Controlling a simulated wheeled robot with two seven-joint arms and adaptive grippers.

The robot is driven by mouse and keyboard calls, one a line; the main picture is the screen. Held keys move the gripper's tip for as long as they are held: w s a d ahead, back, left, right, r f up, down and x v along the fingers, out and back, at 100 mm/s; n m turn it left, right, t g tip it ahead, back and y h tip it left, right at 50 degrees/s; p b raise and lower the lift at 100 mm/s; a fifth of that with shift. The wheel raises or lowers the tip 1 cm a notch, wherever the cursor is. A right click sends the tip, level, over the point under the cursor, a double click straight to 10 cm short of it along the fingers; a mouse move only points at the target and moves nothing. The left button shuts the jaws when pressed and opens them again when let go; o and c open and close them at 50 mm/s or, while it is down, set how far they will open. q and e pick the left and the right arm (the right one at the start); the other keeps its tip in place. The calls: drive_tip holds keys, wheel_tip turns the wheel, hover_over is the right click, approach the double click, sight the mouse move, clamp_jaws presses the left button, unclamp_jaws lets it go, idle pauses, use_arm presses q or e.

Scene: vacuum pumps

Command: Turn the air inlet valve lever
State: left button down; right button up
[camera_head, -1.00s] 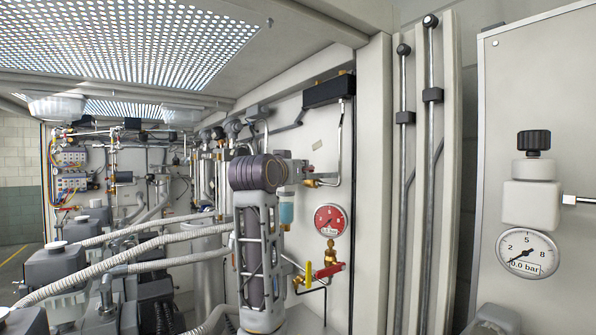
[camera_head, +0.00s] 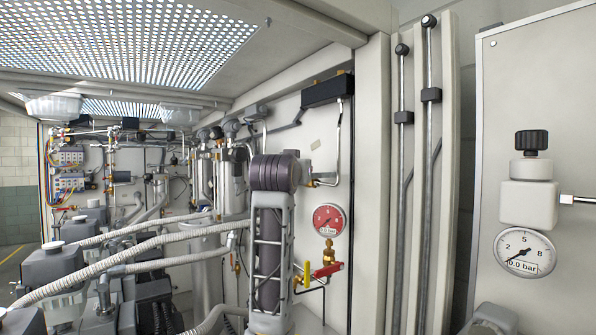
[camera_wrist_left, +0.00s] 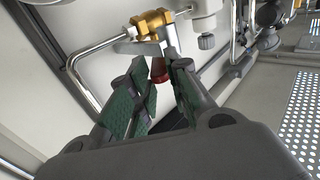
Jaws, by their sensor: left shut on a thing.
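In the left wrist view, a brass valve (camera_wrist_left: 154,23) joins a bent silver pipe on the white panel. A lever with a red end (camera_wrist_left: 158,71) reaches down from it. My left gripper (camera_wrist_left: 160,75), with green-padded fingers, is shut on the lever, the red end lying between the fingers; their exact contact is partly hidden. In the head view, my left arm's wrist covers the gripper and the lever, and only a bit of the brass valve (camera_head: 316,183) shows beside it. My right gripper is in neither view.
Below stand a red gauge (camera_head: 329,219) and another red-handled valve (camera_head: 328,270) with a yellow handle close by. Ribbed hoses (camera_head: 140,247) and pumps fill the left. A panel with a white gauge (camera_head: 525,253) and two upright pipes are at right.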

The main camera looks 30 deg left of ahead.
use_arm(q)
drive_tip(key=shift+w+d+n+g+y, duration=0.5)
drive_tip(key=shift+d+n+g+y, duration=0.35)
drive_tip(key=shift+y, duration=0.3)
drive_tip(key=shift+w+d+n+g+y, duration=0.45)
drive_tip(key=shift+d+n+g+y, duration=0.3)
drive_tip(key=shift+n+y, duration=0.35)
drive_tip(key=shift+w+d+n+g+y, duration=0.5)
drive_tip(key=shift+d+n+g+y, duration=0.25)
drive_tip(key=shift+y, duration=0.5)
drive_tip(key=c, duration=1.3)
unclamp_jaws()
drive_tip(key=shift+w, duration=0.1)
drive_tip(key=shift+c, duration=0.2)
drive_tip(key=shift+s+a+t, duration=0.2)
drive_tip(key=shift+t, duration=0.05)
